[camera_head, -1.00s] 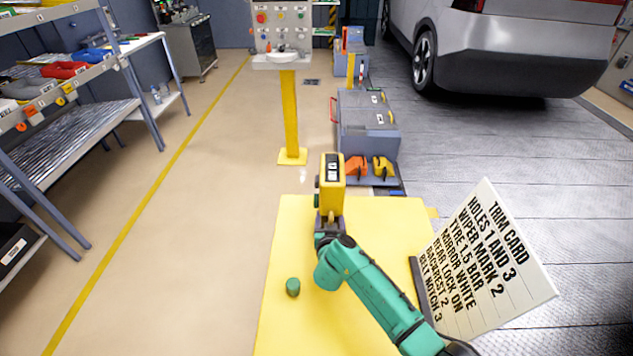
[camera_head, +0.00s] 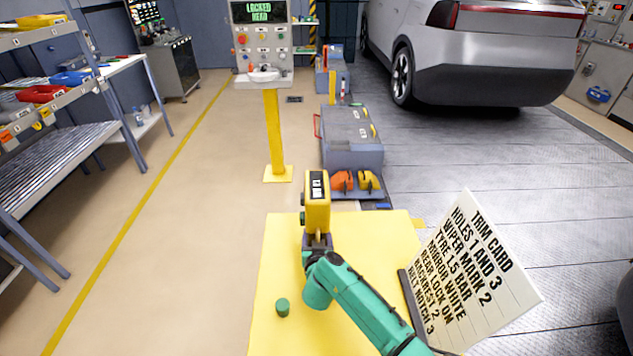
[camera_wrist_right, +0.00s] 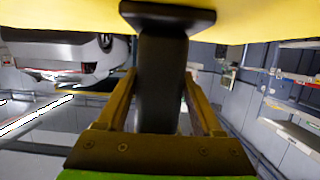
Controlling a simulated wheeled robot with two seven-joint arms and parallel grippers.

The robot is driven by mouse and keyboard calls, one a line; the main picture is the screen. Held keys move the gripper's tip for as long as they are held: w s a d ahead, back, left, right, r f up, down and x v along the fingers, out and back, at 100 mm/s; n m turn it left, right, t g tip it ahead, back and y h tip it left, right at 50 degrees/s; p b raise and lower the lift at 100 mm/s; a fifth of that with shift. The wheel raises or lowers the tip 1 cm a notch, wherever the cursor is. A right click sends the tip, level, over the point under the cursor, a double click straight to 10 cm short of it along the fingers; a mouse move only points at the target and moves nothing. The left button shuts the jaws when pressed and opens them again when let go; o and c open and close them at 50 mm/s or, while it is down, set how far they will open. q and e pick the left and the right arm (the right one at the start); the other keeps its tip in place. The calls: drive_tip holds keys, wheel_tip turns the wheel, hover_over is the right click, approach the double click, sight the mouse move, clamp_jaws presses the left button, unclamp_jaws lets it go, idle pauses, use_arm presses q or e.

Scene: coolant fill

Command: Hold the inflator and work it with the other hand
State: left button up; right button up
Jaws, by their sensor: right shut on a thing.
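The inflator (camera_head: 317,203) is a yellow block with a small dark-and-white display on top, too small to read. It is upright above the far end of the yellow table. My right gripper (camera_head: 318,240), on the green arm, is shut on that handle, one finger on each side (camera_wrist_right: 160,105). Small round knobs show on the inflator's left side in the head view. My left gripper is not in view.
Beyond are a control post (camera_head: 275,130) whose screen reads "LOCKED HEAD", a grey cabinet (camera_head: 351,140) and a silver car (camera_head: 480,60).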

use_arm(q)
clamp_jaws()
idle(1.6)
